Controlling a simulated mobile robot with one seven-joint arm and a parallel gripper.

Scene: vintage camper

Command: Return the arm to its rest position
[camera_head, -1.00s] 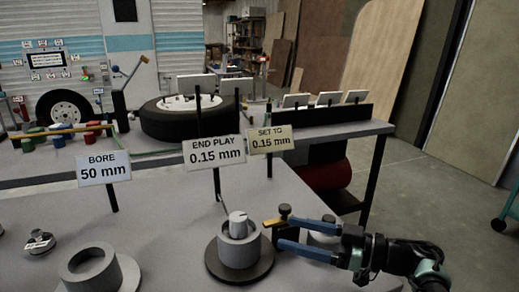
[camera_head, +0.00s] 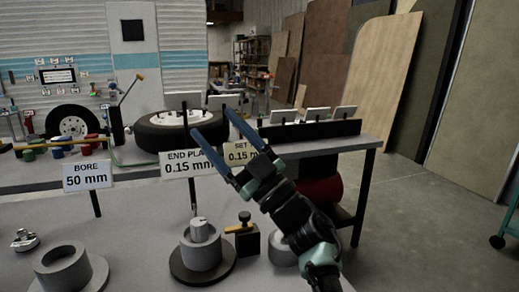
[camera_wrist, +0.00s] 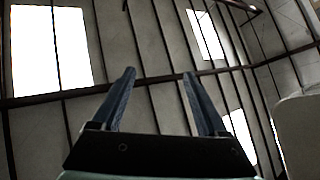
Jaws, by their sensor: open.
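My gripper (camera_head: 212,133) is raised above the bench in the head view, its two blue fingers spread apart and pointing up and to the left. Nothing is between the fingers. My arm rises from the bottom edge and partly covers the "SET TO 0.15 mm" sign (camera_head: 240,155) and the right end of the "END PLAY 0.15 mm" sign (camera_head: 182,164). In the wrist view the open gripper (camera_wrist: 158,72) points up at the roof and is empty.
Below my gripper stand a grey cylinder on a dark round base (camera_head: 203,257) and a black block with a brass lever (camera_head: 246,239). A grey ring (camera_head: 63,267) and the "BORE 50 mm" sign (camera_head: 88,176) are at left. A tire (camera_head: 170,131) lies on the far bench.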

